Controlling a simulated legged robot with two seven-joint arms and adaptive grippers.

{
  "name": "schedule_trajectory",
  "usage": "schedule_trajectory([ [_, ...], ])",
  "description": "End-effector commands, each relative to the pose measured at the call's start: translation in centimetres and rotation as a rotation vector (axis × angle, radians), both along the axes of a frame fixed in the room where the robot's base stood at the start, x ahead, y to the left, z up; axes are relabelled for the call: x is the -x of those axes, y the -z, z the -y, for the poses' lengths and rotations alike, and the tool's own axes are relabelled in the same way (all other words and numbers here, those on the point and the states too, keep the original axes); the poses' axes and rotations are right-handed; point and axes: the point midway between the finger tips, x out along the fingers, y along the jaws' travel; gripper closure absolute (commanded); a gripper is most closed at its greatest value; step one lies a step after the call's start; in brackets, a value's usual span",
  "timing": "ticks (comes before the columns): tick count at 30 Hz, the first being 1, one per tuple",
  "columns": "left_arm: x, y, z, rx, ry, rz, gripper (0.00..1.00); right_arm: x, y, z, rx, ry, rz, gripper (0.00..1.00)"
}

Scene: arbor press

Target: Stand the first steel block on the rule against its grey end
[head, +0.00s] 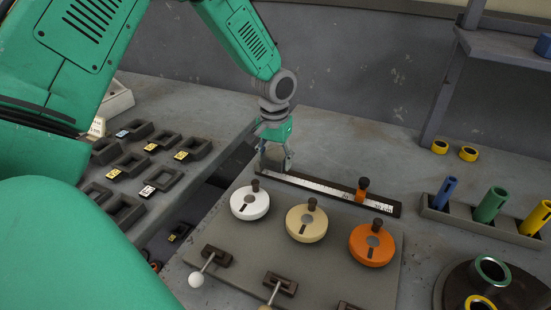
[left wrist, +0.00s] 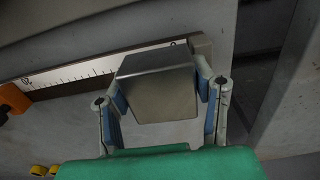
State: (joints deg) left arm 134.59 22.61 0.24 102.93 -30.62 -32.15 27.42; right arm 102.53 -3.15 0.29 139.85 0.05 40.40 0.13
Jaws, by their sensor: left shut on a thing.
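My left gripper (head: 275,161) points down at the left end of the rule (head: 325,187). In the left wrist view the gripper (left wrist: 162,88) is shut on a steel block (left wrist: 155,75), with one blue-padded finger on each side. The block is a plain, shiny grey box. It overlaps the rule (left wrist: 75,70) in the picture, close beside the grey end (left wrist: 201,43). I cannot tell whether it touches the rule or that end. In the head view the fingers mostly hide the block. My right gripper is not in view.
An orange slider (head: 362,188) with a dark knob sits on the rule. White (head: 249,204), cream (head: 306,225) and orange (head: 371,246) round dials stand in front. Several dark trays (head: 130,165) lie left. A rack (head: 480,222) of coloured tubes stands right.

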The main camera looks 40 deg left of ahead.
Motion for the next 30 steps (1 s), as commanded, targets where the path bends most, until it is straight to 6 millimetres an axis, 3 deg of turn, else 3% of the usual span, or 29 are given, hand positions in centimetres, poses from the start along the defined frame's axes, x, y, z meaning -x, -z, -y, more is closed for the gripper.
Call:
schedule_trajectory([
  [3,0.4,0.8,-0.4,-0.003,-0.003,-0.014,1.0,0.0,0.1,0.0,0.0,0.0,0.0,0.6],
  [4,0.5,1.0,-0.4,-0.002,-0.003,-0.019,0.46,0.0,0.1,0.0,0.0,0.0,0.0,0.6],
  [6,0.6,1.0,-0.4,-0.002,-0.004,-0.02,0.28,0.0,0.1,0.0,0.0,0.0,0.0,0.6],
  [21,0.5,0.3,-0.2,-0.001,-0.003,-0.012,0.28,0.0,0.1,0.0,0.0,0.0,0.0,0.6],
  [26,0.4,-2.1,0.0,-0.004,-0.003,-0.008,0.28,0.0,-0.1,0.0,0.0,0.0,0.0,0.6],
  [30,0.4,-5.3,-0.1,-0.004,-0.002,-0.004,0.28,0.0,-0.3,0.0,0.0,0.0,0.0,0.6],
])
